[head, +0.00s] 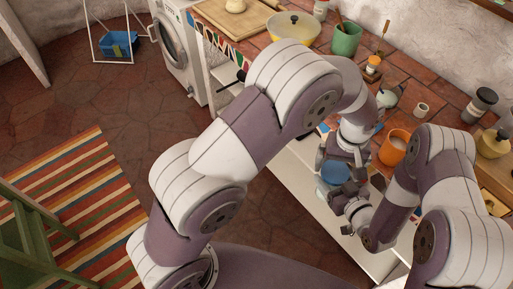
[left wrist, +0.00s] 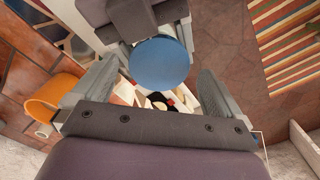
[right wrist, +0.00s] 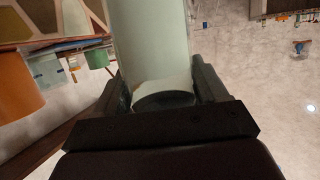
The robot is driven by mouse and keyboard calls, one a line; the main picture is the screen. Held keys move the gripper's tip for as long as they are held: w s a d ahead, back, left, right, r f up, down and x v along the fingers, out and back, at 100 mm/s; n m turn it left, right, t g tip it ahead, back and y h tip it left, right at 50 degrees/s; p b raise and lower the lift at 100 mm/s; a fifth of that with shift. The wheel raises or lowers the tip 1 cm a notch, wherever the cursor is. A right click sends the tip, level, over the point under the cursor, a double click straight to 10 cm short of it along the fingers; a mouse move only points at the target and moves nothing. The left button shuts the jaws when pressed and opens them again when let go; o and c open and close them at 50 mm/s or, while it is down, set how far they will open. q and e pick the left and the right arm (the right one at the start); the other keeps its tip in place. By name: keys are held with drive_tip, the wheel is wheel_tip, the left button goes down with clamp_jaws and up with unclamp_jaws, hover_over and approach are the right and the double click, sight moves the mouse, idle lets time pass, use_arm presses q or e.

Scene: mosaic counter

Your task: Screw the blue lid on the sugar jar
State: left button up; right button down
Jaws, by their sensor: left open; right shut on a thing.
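The blue lid (head: 335,174) is a round disc in front of the counter. In the left wrist view the lid (left wrist: 160,62) is face-on between the fingers of my left gripper (left wrist: 155,78). These fingers are open, with gaps on both sides of the lid. My right gripper (right wrist: 160,85) is shut on the pale, translucent sugar jar (right wrist: 150,40). In the left wrist view my right gripper also shows just beyond the lid. The lid hides the jar there, and whether the lid is seated on it cannot be told.
An orange mug (head: 394,147) stands on the tiled counter close to my grippers. A green pot (head: 345,39), a yellow bowl (head: 292,28), a small white cup (head: 421,110) and a dark-topped jar (head: 480,106) are farther along.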

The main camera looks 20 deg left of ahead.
use_arm(q)
wheel_tip(320, 180, down, 2)
drive_tip(key=shift+f, duration=0.1)
wheel_tip(320, 180, up, 7)
drive_tip(key=shift+r, duration=0.2)
drive_tip(key=w+a+f+m, duration=0.1)
drive_tip(key=a+f, duration=0.5)
drive_tip(key=a, duration=0.5)
drive_tip(key=w+a+f+m, duration=0.1)
drive_tip(key=a+f, duration=0.5)
drive_tip(key=a, duration=0.6)
drive_tip(key=shift+f, duration=0.35)
drive_tip(key=shift+w+a, duration=0.1)
